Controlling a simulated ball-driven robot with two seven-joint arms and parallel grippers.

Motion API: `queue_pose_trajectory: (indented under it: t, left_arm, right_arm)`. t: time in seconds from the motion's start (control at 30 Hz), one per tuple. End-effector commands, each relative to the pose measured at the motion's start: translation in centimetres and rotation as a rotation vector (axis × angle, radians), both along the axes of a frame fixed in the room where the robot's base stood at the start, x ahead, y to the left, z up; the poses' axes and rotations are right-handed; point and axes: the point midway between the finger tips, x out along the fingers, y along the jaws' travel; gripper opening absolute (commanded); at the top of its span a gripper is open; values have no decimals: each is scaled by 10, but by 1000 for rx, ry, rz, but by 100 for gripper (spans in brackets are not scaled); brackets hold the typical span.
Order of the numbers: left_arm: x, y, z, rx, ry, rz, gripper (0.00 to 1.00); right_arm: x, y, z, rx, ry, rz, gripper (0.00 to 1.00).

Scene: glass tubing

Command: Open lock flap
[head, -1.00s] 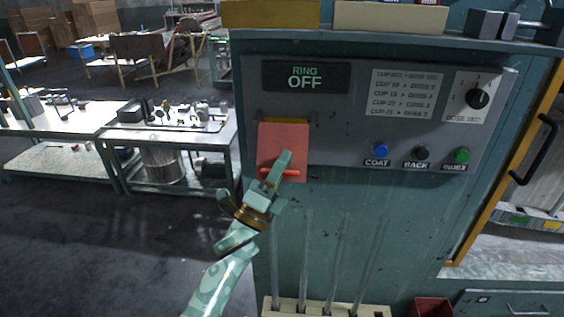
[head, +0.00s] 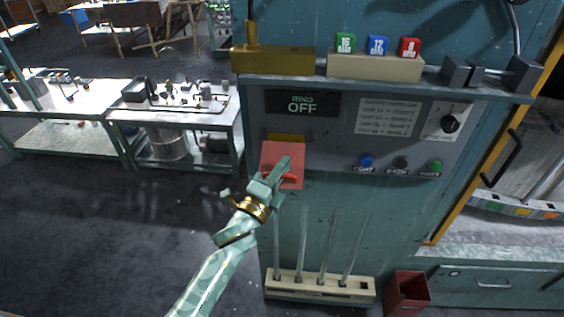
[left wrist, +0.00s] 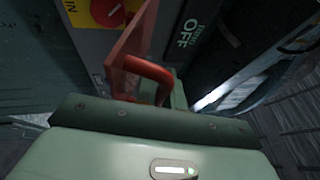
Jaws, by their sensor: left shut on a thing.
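The red lock flap (head: 281,152) hangs on the grey control panel below the "RING OFF" display. In the left wrist view, the flap (left wrist: 130,48) stands out from the panel at an angle, with its red handle (left wrist: 150,72) on the near side. A red knob on a yellow plate (left wrist: 107,12) shows behind it. My left gripper (head: 276,174) is shut on the flap's handle; its fingers are mostly hidden in the left wrist view. My right gripper is not in view.
Blue, black and green buttons (head: 401,164) sit right of the flap, with a dial (head: 450,124) above. Glass tubes stand in a cream rack (head: 318,288) below, beside a red bin (head: 407,292). A ledge with coloured blocks (head: 377,46) runs above the panel. Floor left of the cabinet is clear.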

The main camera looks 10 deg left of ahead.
Motion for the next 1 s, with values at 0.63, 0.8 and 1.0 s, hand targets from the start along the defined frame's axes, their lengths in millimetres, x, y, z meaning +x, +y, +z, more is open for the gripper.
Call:
queue_pose_trajectory:
  t: [0.63,0.8,1.0]
  left_arm:
    - [0,0,4,-1,-5,0,20]
    - [0,0,4,-2,-4,0,20]
    - [-11,6,-2,0,-2,0,20]
  right_arm:
    - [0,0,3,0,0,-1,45]
    - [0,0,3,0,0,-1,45]
    - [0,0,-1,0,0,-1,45]
